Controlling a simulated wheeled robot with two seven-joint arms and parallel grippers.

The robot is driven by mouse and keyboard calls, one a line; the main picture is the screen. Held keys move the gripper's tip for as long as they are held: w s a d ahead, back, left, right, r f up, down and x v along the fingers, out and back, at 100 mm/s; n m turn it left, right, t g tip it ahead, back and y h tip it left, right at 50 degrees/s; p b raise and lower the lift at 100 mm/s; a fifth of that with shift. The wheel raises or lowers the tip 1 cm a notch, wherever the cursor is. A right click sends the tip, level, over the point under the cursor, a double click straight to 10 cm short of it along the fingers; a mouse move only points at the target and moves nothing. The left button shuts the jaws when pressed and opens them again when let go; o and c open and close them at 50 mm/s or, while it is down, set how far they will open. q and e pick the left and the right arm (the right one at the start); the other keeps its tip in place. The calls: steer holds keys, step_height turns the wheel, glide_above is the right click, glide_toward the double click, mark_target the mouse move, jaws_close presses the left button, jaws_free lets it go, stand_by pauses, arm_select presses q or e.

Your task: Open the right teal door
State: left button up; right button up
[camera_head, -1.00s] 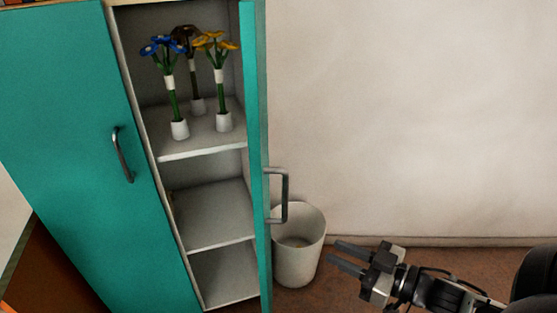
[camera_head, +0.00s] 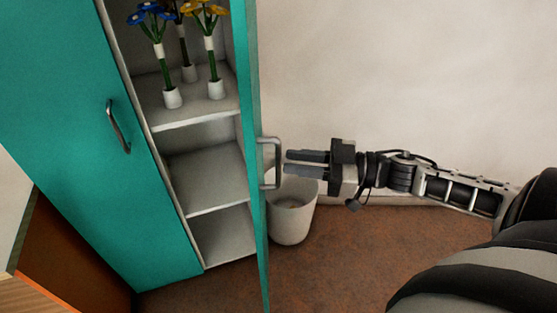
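The right teal door (camera_head: 252,130) stands open, swung out and seen nearly edge-on. Its grey bar handle (camera_head: 276,162) sticks out on the right side of the door. My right gripper (camera_head: 288,163) is just right of the handle, fingers pointing left at it, with a gap between the two fingers and nothing seen between them. The fingertips look close to the handle; I cannot tell whether they touch it. The left teal door (camera_head: 80,130) is shut, with its own handle (camera_head: 118,126). My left gripper is not in view.
The open cabinet has white shelves (camera_head: 205,180), with several flowers in white pots (camera_head: 173,98) on the upper one. A white bin (camera_head: 292,215) stands on the brown floor below my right gripper. A bare wall is behind. Floor at the lower middle is clear.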

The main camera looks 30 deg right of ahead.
mark_target(278, 186)
steer(key=shift+x, duration=2.1)
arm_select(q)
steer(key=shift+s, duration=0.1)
